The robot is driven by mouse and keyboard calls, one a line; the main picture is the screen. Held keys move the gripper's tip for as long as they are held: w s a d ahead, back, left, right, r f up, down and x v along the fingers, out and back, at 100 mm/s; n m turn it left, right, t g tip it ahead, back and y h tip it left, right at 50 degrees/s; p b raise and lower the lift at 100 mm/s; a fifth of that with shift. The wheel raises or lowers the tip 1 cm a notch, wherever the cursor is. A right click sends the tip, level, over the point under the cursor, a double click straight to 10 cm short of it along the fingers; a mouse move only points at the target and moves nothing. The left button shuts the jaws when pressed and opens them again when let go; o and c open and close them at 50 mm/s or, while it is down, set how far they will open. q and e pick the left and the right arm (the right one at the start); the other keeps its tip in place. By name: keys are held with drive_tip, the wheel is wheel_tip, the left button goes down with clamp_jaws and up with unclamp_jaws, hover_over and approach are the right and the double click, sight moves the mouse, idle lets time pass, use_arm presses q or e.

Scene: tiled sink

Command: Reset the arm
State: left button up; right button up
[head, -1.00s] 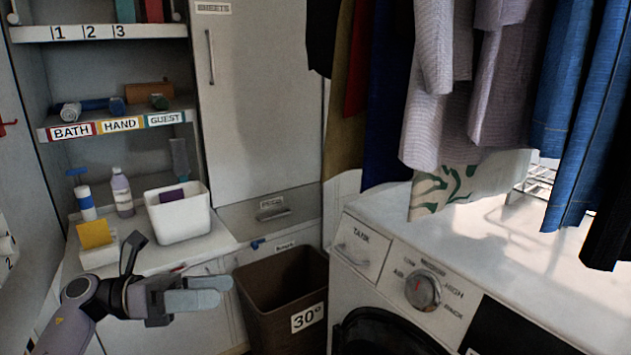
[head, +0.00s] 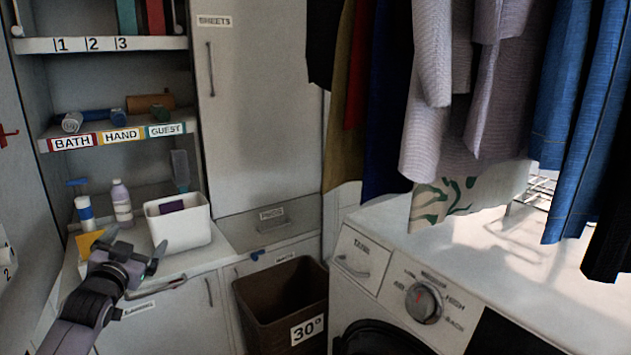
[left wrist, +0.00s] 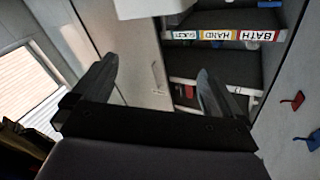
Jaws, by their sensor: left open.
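My left gripper (head: 134,258) is at the lower left of the head view, in front of the counter with the white bin. It is empty, and it partly hides a yellow item (head: 88,243) on the counter. In the left wrist view its two fingers (left wrist: 155,90) stand wide apart with nothing between them. My right gripper does not show in either view.
A white bin (head: 183,232) and two bottles stand on the counter near my left gripper. A labelled shelf (head: 120,135) is above. A brown hamper (head: 262,315) and a washer (head: 385,265) stand to the right. Clothes (head: 465,90) hang over the washer.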

use_arm(q)
drive_tip(key=s+d+f+g+h, duration=0.1)
drive_tip(key=s+d+f, duration=0.25)
drive_tip(key=f, duration=0.35)
drive_tip(key=s+d+f+g, duration=0.2)
drive_tip(key=s+f, duration=0.3)
drive_tip(key=f, duration=0.1)
drive_tip(key=s+d+f+g+h, duration=0.1)
drive_tip(key=s+d+f, duration=0.2)
drive_tip(key=s+f, duration=0.3)
drive_tip(key=s+d+f+g, duration=0.1)
drive_tip(key=s+f, duration=0.3)
drive_tip(key=s, duration=0.4)
drive_tip(key=s+d+f+g+h, duration=0.1)
drive_tip(key=s+d+f, duration=0.2)
drive_tip(key=s, duration=0.4)
drive_tip(key=s+d+f+n+g, duration=0.1)
drive_tip(key=s+d+f, duration=0.3)
drive_tip(key=s, duration=0.4)
drive_tip(key=shift+s+d+f+g+h, duration=0.25)
drive_tip(key=shift+s+f+g+h, duration=0.15)
drive_tip(key=shift+g, duration=0.1)
drive_tip(key=shift+w, duration=0.1)
